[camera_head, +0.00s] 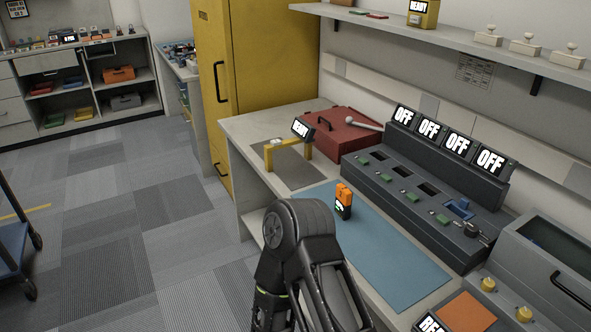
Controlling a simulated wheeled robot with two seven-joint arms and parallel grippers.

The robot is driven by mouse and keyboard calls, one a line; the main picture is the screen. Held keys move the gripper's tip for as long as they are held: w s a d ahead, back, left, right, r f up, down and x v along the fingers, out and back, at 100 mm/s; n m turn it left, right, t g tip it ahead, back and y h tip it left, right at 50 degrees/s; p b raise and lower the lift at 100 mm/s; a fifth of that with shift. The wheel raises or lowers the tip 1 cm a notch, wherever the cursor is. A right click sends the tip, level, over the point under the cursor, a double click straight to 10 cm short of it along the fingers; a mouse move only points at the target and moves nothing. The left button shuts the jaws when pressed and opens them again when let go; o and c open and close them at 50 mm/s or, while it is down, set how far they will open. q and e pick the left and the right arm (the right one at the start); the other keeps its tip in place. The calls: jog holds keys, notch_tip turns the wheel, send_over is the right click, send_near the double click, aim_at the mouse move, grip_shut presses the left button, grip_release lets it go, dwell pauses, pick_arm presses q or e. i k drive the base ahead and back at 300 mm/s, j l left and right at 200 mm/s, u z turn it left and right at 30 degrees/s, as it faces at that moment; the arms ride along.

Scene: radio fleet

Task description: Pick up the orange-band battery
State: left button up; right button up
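The orange-band battery (343,201) is a small dark block with an orange upper part and a small light and green mark on its front. It stands upright on the blue mat (395,262) on the workbench, near the mat's far left end. One of my dark arms (300,232) rises from the bottom edge, with a rounded joint just below and left of the battery, apart from it in the picture. I cannot tell which arm it is. No gripper fingertips show, and nothing is seen holding the battery.
A dark charger console (425,195) with several OFF screens stands behind the mat. A red toolbox (340,137) and a yellow stand (290,150) with a READY sign are at the bench's far end. A grey case (540,262) stands at right. The carpet (120,235) at left is open.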

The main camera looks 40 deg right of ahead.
aim_at(344, 196)
jog(key=i, duration=2.3)
jog(key=i+z, duration=0.2)
jog(key=z, duration=4.35)
jog(key=i+l, duration=0.05)
jog(key=l, duration=0.05)
